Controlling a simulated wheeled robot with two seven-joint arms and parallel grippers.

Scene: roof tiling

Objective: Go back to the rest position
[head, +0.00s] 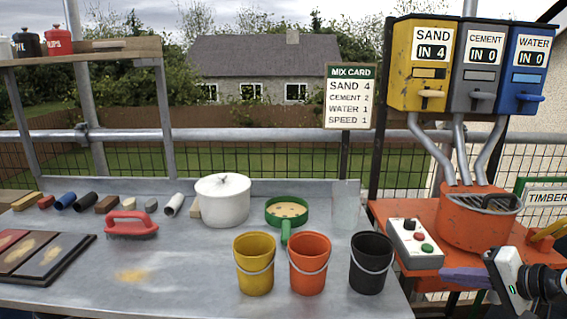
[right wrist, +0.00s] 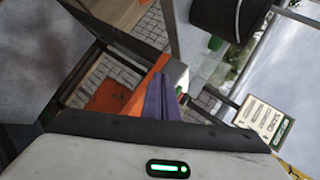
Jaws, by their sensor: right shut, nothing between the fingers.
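My right gripper (head: 448,276) is at the lower right of the head view, in front of the orange stand and just below the control box. Its purple fingers point left and are shut with nothing between them. The fingers also show in the middle of the right wrist view (right wrist: 160,98). My left gripper and arm do not show in the head view.
The control box (head: 412,242) and orange mixer pot (head: 478,222) stand on the orange stand (head: 385,213). Yellow (head: 255,270), orange (head: 307,270) and black (head: 370,270) buckets line the grey table's front right. A white pot (head: 222,205) and green sieve (head: 273,211) stand behind.

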